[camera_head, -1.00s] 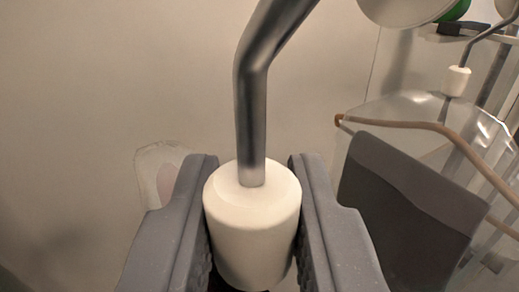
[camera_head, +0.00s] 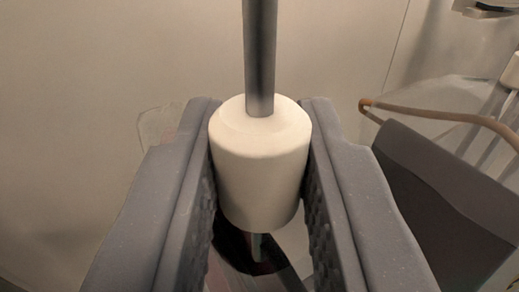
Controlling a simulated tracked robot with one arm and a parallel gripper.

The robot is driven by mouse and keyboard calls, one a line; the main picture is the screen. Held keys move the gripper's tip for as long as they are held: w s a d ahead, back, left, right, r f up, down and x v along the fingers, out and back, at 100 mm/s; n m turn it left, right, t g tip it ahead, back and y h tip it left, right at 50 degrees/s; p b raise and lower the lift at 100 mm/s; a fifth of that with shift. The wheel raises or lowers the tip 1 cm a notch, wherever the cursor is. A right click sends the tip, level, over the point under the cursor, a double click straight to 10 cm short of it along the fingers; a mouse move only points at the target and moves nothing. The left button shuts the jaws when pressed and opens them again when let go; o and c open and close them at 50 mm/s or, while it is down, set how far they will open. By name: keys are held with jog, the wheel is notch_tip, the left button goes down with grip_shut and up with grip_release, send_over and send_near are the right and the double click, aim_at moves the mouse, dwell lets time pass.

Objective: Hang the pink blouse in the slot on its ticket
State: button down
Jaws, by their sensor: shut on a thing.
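My gripper (camera_head: 260,112) is shut on a white cylindrical collar (camera_head: 260,170), one textured finger pad on each side. A straight grey metal hook stem (camera_head: 260,55) rises from the collar and leaves the top of the picture. Below the collar, between the fingers, a dark patch (camera_head: 245,255) with a faint reddish edge shows. I cannot tell whether it is the pink blouse. The blouse is otherwise hidden by the collar and fingers, and no ticket or slot mark is readable.
At the right, a grey garment (camera_head: 430,190) hangs with a brown wooden hanger (camera_head: 440,113) and clear cover close to my right finger. A metal fitting (camera_head: 490,8) shows at the top right. A translucent edge (camera_head: 158,125) shows at left. The pale wall (camera_head: 110,60) behind looks bare.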

aim_at(243, 247)
jog(key=shift+w+a+f, duration=0.15)
jog(key=shift+w+a, duration=0.25)
jog(key=shift+w, duration=0.25)
jog(key=shift+w+a+f+b, duration=0.1)
jog(key=shift+w+f+b, duration=0.1)
jog(key=shift+b, duration=0.15)
jog(key=shift+s+f+b, duration=0.1)
jog(key=shift+f+b, duration=0.55)
jog(key=shift+f, duration=0.25)
jog(key=c, duration=1.2)
grip_release()
jog(key=shift+o, duration=0.2)
jog(key=shift+s, duration=0.1)
